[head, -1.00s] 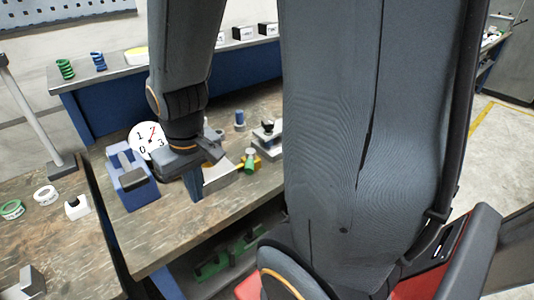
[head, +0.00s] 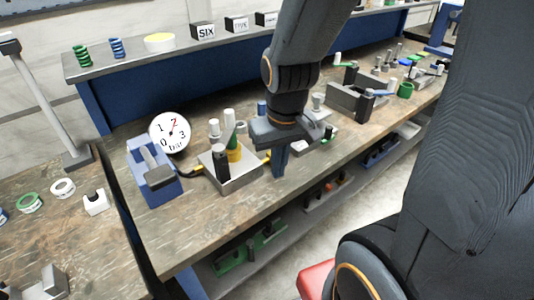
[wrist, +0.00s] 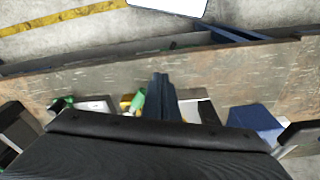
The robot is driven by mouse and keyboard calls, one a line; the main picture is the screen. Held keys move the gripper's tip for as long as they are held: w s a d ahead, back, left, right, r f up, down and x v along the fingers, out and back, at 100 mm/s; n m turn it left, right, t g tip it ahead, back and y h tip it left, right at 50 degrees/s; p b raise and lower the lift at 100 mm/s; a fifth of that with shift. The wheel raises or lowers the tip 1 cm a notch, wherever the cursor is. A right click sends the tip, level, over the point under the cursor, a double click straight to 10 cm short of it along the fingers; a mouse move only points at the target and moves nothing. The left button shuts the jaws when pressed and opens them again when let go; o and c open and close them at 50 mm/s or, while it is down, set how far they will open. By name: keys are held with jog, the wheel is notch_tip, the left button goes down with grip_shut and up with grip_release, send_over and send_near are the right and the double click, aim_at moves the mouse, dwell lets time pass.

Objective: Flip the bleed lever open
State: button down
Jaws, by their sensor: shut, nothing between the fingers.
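A metal block (head: 233,180) stands on the bench with a yellow fitting (head: 234,152) on it. A greenish upright piece (head: 230,128), which looks like the bleed lever, rises beside the fitting. In the wrist view a green piece (wrist: 138,101) lies just left of my fingers, with yellow (wrist: 126,102) beside it. My gripper (head: 280,170) is shut and empty, its fingers pointing down just right of the block. Its fingers also show in the wrist view (wrist: 163,90). I cannot tell whether it touches anything. The wrist housing hides part of what lies behind it.
A round dial gauge (head: 170,132) and a blue stand (head: 155,175) are left of the block. A black post (head: 221,165) and white-capped posts (head: 214,128) stand close by. More fixtures (head: 350,95) lie to the right. The bench front is clear.

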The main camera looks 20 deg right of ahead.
jog(key=w+a+r+n+g+h+b, duration=0.2)
jog(key=w+r+n+b, duration=0.2)
jog(key=w+n, duration=0.6)
jog(key=r+n, duration=0.2)
jog(key=n, duration=0.1)
jog(key=shift+a+f, duration=0.1)
jog(key=shift+f, duration=0.05)
jog(key=f, duration=0.3)
jog(key=d+f, duration=0.1)
jog(key=f, duration=0.2)
jog(key=d+f+p, duration=0.1)
jog(key=f, duration=0.2)
jog(key=shift+s+f, duration=0.35)
jog(key=shift+s, duration=0.1)
